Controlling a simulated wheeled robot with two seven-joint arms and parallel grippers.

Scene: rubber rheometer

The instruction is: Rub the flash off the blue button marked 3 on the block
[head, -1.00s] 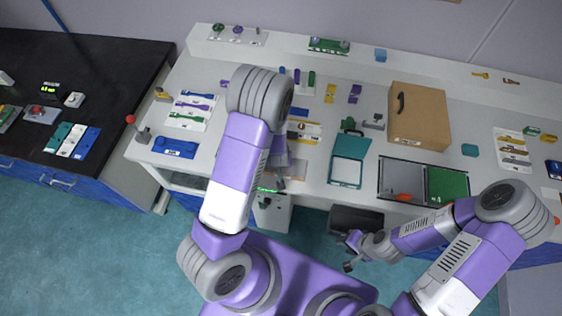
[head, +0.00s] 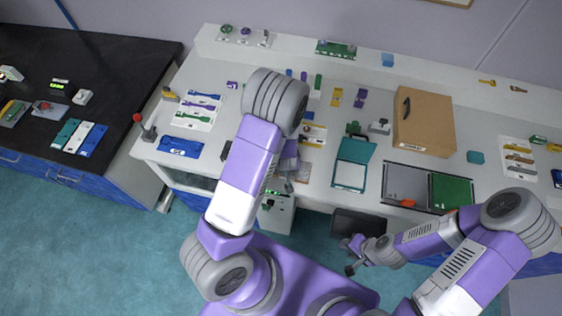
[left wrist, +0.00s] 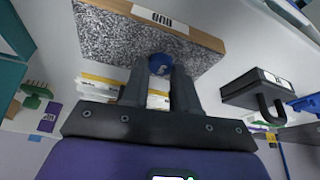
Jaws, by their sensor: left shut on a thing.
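In the left wrist view, my left gripper (left wrist: 160,88) is shut on a small blue button (left wrist: 160,64) held at its fingertips. A light mark shows on the button, too small to read surely. The block (left wrist: 115,38), a speckled grey face with a wooden edge and a white label, lies right beyond the button. I cannot tell whether button and block touch. In the head view, my left gripper (head: 287,184) is low at the bench's front edge, mostly hidden by its own arm. My right gripper (head: 347,257) hangs empty and open in front of the bench.
A teal case (head: 351,174) stands open right of my left gripper. A blue tray (head: 180,146) and a red-topped lever (head: 138,118) are at the left. A black bench (head: 100,60) stands further left.

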